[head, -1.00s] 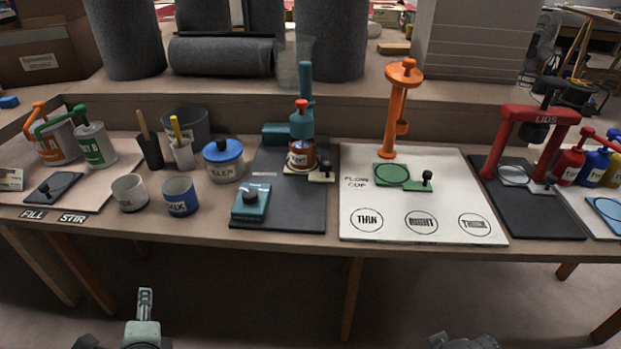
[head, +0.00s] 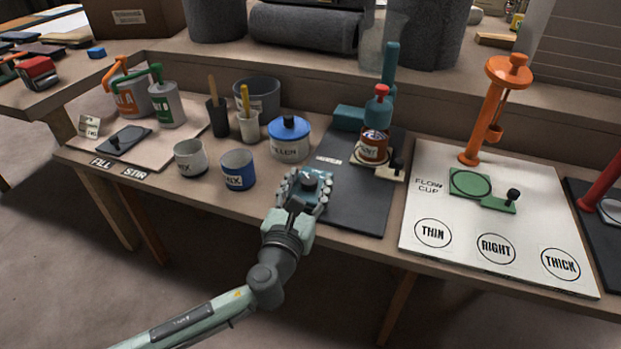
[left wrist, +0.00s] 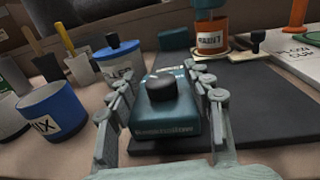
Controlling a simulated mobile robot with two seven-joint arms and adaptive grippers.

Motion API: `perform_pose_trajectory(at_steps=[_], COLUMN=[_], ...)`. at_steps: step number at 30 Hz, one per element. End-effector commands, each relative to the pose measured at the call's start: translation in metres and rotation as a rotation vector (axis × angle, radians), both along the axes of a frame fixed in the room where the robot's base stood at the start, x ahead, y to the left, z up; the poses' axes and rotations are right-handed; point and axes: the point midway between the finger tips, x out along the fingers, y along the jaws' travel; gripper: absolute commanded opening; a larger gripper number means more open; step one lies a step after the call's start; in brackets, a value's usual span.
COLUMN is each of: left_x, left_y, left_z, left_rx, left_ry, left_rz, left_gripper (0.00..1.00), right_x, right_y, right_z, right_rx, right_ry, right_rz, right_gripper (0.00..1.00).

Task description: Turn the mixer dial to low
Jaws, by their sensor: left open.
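The mixer control box is a small teal box with a black dial (left wrist: 161,88) on top, at the front left corner of the dark mat. In the left wrist view the box (left wrist: 165,120) sits centred between my fingers, and its small print is too blurred to read. My left gripper (head: 305,190) is open, with its fingers to either side of the box and dial. In the head view the gripper partly hides the box. My right gripper is out of view.
The white flow-cup board (head: 420,262) lies to the right. The dark mat (head: 345,206) is bare right of the box.

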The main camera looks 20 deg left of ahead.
Motion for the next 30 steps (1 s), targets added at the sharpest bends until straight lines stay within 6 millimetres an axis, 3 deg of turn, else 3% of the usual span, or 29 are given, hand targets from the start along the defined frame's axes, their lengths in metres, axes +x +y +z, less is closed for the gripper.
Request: perform_pose_trajectory(at_steps=[11,24,30], left_x=[0.0097,0.0094,0.0092], left_y=[0.0007,0.0008,0.0014], left_z=[0.0001,-0.0001,-0.0001], left_rx=[-0.002,-0.002,0.0], left_ry=[0.001,0.001,0.001], left_rz=[0.001,0.001,-0.012], left_gripper=[0.51,0.0,0.0], right_x=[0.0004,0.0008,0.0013], right_y=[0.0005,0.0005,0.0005], right_z=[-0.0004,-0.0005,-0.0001], right_rx=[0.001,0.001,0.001], right_ry=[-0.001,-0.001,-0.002], right_rz=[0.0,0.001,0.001], right_gripper=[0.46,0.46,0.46])
